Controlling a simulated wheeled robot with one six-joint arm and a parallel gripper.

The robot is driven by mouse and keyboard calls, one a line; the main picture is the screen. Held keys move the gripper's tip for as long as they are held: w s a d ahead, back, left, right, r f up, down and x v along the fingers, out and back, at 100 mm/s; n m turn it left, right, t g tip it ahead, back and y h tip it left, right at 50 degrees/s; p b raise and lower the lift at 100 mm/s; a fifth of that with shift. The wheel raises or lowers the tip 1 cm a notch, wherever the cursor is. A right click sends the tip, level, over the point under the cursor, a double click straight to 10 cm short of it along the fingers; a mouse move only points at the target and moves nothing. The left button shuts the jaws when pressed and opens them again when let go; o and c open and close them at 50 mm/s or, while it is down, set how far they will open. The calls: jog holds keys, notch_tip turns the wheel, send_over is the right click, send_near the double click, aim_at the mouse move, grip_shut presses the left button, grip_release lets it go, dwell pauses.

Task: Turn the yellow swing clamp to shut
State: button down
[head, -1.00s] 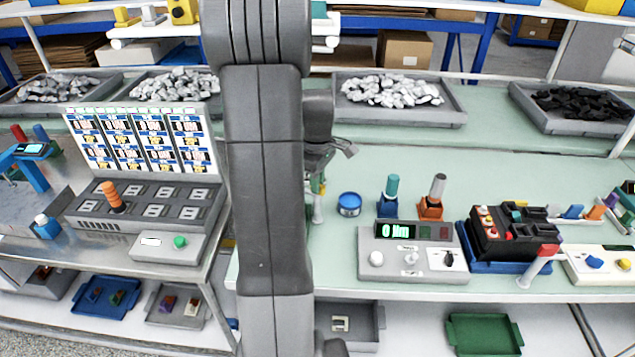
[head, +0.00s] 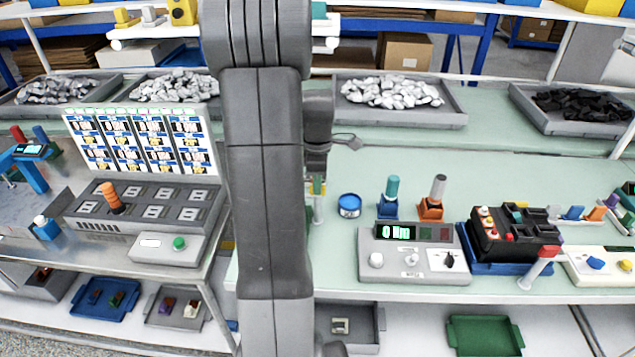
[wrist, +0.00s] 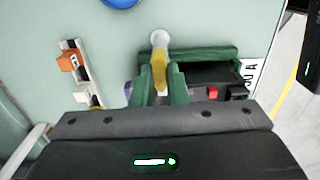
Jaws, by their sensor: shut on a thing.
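The yellow swing clamp (wrist: 159,72) shows in the middle of the wrist view, with a round pale grey end (wrist: 160,39) at its far side. My gripper (wrist: 159,84) has its two green fingers close on either side of the yellow clamp and is shut on it. The clamp sits by a dark green fixture (wrist: 205,54) that holds a black block (wrist: 215,74). The near part of the fixture is hidden by my gripper's body. In the head view my arm hides most of the fixture and the fingers.
An orange and white piece on a strip (wrist: 75,72) lies left of the fixture. A blue round tin (head: 349,205) stands on the bench, right of my arm. A grey tester with a display (head: 415,248) stands further right. The bench's edge with yellow floor tape lies right in the wrist view.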

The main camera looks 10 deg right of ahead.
jog(key=shift+r, duration=0.1)
jog(key=c, duration=1.4)
grip_release()
jog(key=shift+c, duration=0.2)
notch_tip(320, 180, up, 14)
jog(key=shift+b, duration=0.45)
jog(key=shift+f, duration=0.25)
notch_tip(320, 180, down, 14)
jog(key=shift+r+p, duration=0.1)
jog(key=shift+p, duration=0.35)
jog(key=shift+r, duration=0.2)
